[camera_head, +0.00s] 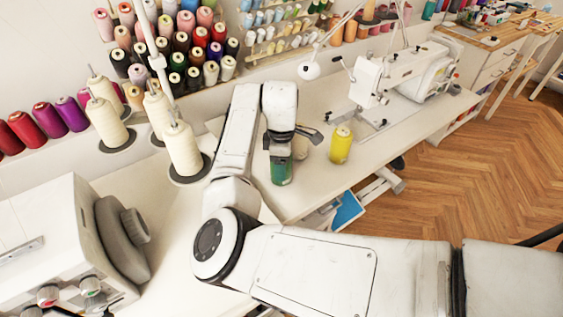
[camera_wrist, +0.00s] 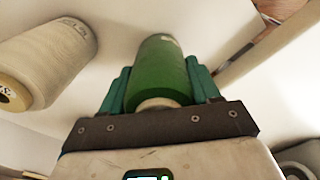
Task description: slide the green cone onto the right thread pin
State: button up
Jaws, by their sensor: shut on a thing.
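The green cone (camera_head: 281,172) is held in my gripper (camera_head: 281,157), over the front edge of the white table. In the wrist view the green cone (camera_wrist: 160,72) sits between the two teal fingers of my gripper (camera_wrist: 160,85), which are shut on its sides. I cannot make out a bare right thread pin; my arm hides part of that area.
A yellow cone (camera_head: 341,145) stands on the table right of my gripper. A small beige object (camera_head: 300,148) is partly hidden beside the gripper. A white sewing machine (camera_head: 400,75) stands further right. A grey-white machine (camera_head: 70,245) is at front left. Thread racks line the wall.

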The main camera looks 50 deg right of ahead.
jog(key=shift+f, duration=0.15)
jog(key=o, duration=1.2)
jog(key=shift+c, duration=0.2)
jog(key=shift+f+b, duration=0.25)
jog(key=shift+b, duration=0.55)
jog(key=r, duration=1.1)
jog(key=shift+w+d+r+p, duration=0.1)
jog(key=shift+d+r+p, duration=0.05)
jog(key=shift+d+p, duration=0.2)
